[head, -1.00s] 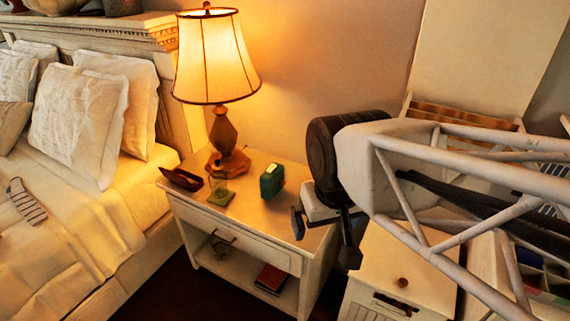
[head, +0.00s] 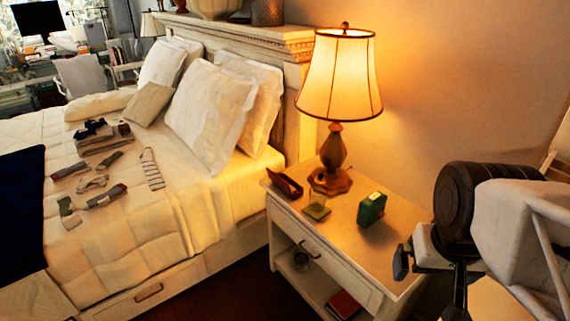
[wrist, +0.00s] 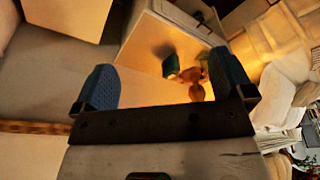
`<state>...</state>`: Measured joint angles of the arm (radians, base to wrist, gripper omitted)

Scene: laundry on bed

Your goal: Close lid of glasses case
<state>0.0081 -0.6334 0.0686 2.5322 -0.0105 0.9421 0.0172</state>
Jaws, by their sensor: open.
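The glasses case (head: 285,184) is dark red and stands open at the back left of the nightstand top, left of the lamp base. Its lid is raised. It is small in the head view, and I cannot make it out in the wrist view. My gripper (head: 430,280) is open and empty, beyond the right front of the nightstand and well apart from the case. In the wrist view my gripper (wrist: 165,80) shows two blue fingertips spread wide with nothing between them.
The bed (head: 110,250) with scattered clothes is at left.

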